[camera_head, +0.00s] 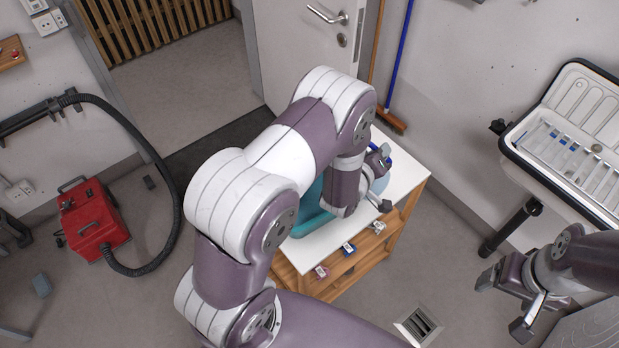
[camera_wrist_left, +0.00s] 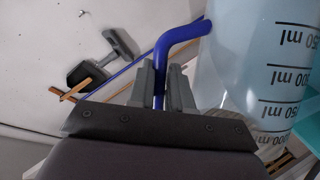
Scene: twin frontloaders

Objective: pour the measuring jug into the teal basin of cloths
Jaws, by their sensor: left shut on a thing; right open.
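The translucent measuring jug (camera_wrist_left: 262,65) with dark ml markings fills the right of the left wrist view. My left gripper (camera_wrist_left: 168,90) is shut on its blue handle (camera_wrist_left: 183,37). My right gripper (camera_head: 504,306) is open and empty at the lower right.
The cart's white top (camera_head: 407,172) is bare at its right end. A red machine with a black hose (camera_head: 93,217) is on the floor at left. A broom (camera_head: 390,119) leans behind the cart.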

